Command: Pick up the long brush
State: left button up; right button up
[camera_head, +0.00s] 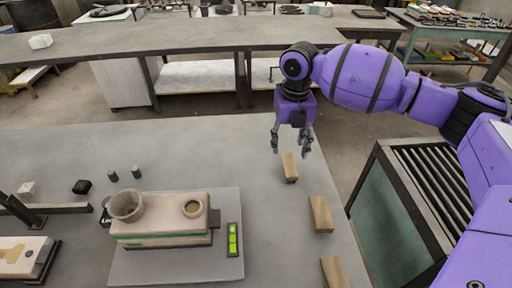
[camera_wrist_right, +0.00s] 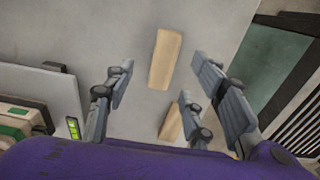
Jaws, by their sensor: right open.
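My right gripper (camera_head: 291,149) is open and empty, pointing down above the far right part of the grey table. Just beyond its fingertips in the picture is a pale wooden block-like piece (camera_head: 289,168). In the right wrist view a wooden piece (camera_wrist_right: 165,58) shows between the open fingers (camera_wrist_right: 165,68), apart from them. Two similar wooden pieces lie nearer along the right table edge, one in the middle (camera_head: 320,214) and one at the bottom (camera_head: 334,272). No bristles show, so I cannot tell whether any piece is the long brush. My left gripper is out of view.
A beige machine with a pot (camera_head: 160,229) stands on a grey board (camera_head: 222,274) at centre left. A green-lit panel (camera_head: 233,240) lies beside it. A slatted conveyor (camera_head: 405,215) stands right of the table. The table's far middle is clear.

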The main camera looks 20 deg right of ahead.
aim_at(290, 164)
jog(key=f, duration=0.4)
jog(key=s+f, duration=0.1)
jog(key=f, duration=0.2)
jog(key=shift+d+f, duration=0.1)
jog(key=shift+d, duration=0.15)
jog(key=shift+f, duration=0.25)
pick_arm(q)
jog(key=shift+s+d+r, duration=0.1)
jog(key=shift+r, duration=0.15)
pick_arm(e)
jog(key=shift+c, duration=0.4)
grip_shut()
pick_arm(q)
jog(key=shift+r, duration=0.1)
pick_arm(e)
jog(key=shift+r, duration=0.1)
